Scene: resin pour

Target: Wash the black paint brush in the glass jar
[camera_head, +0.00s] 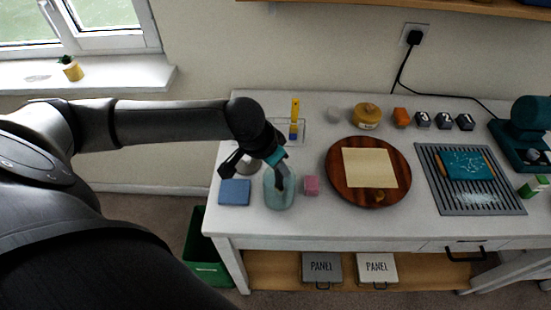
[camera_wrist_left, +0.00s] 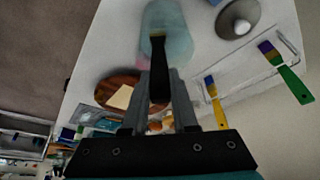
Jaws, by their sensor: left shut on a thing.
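The glass jar (camera_head: 279,199) is pale teal and stands upright near the left end of the white table. It also shows at the top of the left wrist view (camera_wrist_left: 176,40). My left gripper (camera_head: 284,182) is over the jar, pointing down. In the left wrist view, the gripper (camera_wrist_left: 157,82) is shut on the black paint brush (camera_wrist_left: 159,65). The brush's far end lies within the jar's outline; how deep it reaches, I cannot tell. In the head view the gripper and arm mostly hide the brush. My right gripper is not in view.
A blue block (camera_head: 235,192) lies left of the jar and a pink block (camera_head: 312,185) close at its right. Behind, a tray holds a yellow-handled brush (camera_wrist_left: 216,106) and a green-handled brush (camera_wrist_left: 291,82). A round wooden board (camera_head: 340,183) stands further right.

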